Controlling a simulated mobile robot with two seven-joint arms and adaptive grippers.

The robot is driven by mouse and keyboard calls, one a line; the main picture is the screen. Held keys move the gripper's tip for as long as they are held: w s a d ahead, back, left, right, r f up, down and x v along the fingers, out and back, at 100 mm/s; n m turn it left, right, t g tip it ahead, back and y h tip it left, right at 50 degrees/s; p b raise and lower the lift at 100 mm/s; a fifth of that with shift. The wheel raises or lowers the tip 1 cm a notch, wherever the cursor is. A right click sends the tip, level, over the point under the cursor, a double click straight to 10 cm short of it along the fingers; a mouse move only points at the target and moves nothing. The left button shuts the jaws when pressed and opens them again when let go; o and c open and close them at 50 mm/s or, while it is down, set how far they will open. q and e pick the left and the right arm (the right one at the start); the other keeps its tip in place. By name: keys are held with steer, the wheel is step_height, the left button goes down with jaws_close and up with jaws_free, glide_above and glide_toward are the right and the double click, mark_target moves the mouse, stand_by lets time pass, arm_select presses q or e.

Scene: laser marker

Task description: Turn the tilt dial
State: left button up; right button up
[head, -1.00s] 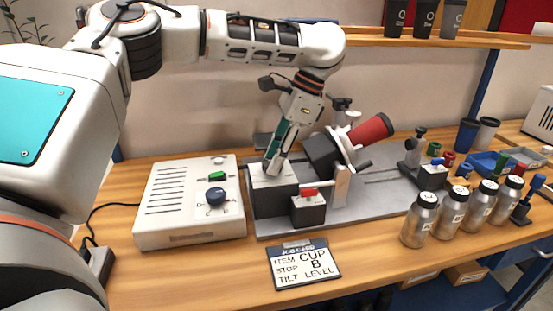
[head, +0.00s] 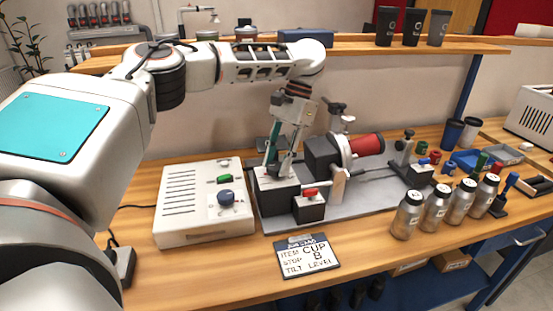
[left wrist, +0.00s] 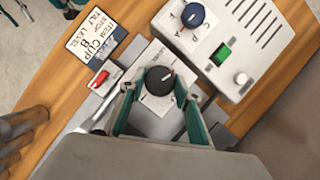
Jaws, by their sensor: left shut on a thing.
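The tilt dial is a black round knob (left wrist: 157,80) with a pale pointer mark, on a light plate on top of a dark block (head: 271,200). In the left wrist view, my left gripper (left wrist: 153,92) has one finger on each side of the knob and is shut on it. A red cup (head: 366,145) sits in the rotary fixture, lying nearly level. The job card (head: 307,257) reads cup, stop B, tilt level. My right gripper is not in view.
A white control box (head: 187,233) with a blue knob (head: 226,197) and green switch stands left of the block. A red lever (head: 310,191) sits on a small block in front. Several steel bottles (head: 407,216) stand at right. Bare table lies around the card.

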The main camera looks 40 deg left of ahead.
arm_select(q)
steer(key=shift+f, duration=0.15)
steer(key=o, duration=1.1)
